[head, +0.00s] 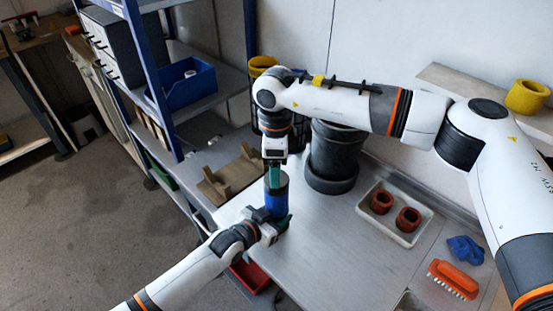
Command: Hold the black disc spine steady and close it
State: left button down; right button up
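A short upright cylinder, dark grey above and blue below (275,198), stands between my two grippers over the near left part of the bench. My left gripper (275,224) comes from the lower left and appears closed around its lower part. My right gripper (274,177) points straight down at its dark top, with green fingers touching or entering it; whether they grip is unclear. A thin black rod with several small discs and a yellow sleeve (335,82) shows along the upper edge of my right arm; what supports it is unclear.
A large dark vessel (335,155) stands behind the grippers. A white tray (395,226) holds two red-brown rings. An orange brush (453,279) and blue cloth (465,249) lie at the right. A shelf rack with a blue bin (186,86) stands left. The bench's front middle is clear.

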jog(key=m, duration=0.1)
jog(key=r+m, duration=0.1)
jog(key=m, duration=0.3)
jog(key=shift+a+r, duration=0.15)
jog(key=shift+r, duration=0.2)
jog(key=m, duration=0.1)
jog(key=r+m, duration=0.1)
jog(key=m, duration=0.1)
jog(key=shift+d+r+m, duration=0.15)
jog(key=shift+d+m, duration=0.05)
jog(key=shift+m, duration=0.1)
jog(key=shift+f, duration=4.05)
jog(key=c, duration=1)
jog(key=o, duration=1.2)
